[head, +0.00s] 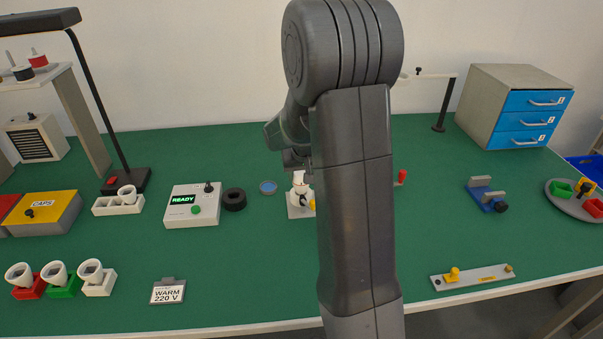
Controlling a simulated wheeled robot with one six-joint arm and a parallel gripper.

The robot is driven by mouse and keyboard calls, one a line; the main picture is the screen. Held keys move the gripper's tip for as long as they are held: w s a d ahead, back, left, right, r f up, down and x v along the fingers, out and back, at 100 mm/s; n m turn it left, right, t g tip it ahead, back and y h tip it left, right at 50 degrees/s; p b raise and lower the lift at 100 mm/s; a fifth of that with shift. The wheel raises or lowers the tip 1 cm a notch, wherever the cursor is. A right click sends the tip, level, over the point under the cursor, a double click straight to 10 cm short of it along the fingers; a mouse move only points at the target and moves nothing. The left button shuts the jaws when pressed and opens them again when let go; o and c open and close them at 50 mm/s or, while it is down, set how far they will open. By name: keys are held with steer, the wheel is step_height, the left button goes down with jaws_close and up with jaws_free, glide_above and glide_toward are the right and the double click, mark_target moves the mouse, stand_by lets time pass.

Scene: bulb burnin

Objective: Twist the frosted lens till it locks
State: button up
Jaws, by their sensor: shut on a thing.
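My gripper (297,164) points down just left of my own arm, which hides part of it. It is shut on the top of a small white piece (300,185), which looks like the frosted lens, though it is too small to be sure. The white piece stands upright on a pale square base (296,212) with a dark part and a yellow part at its side. My arm covers the right side of this base. I cannot tell how far the lens is turned.
A box reading READY (193,204), a black ring (234,200) and a blue-rimmed disc (268,187) lie to the left. White bulbs in coloured holders (62,284) stand at front left. A blue clamp (487,195) and a grey bar (473,277) lie right. Open green mat surrounds them.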

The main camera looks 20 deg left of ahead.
steer(key=shift+f+b, duration=0.15)
steer(key=shift+b, duration=0.15)
steer(key=shift+m, duration=0.4)
steer(key=shift+m+h+b, duration=0.4)
steer(key=shift+m+b, duration=0.2)
steer(key=shift+b, duration=0.25)
steer(key=shift+m+b, duration=0.5)
steer(key=shift+s+a+m+t+h+b, duration=0.15)
steer(key=shift+m+t+h+b, duration=0.2)
steer(key=shift+m+b, duration=0.45)
steer(key=shift+b, duration=0.35)
steer(key=o, duration=1)
steer(key=shift+h, duration=0.25)
steer(key=shift+r, duration=0.2)
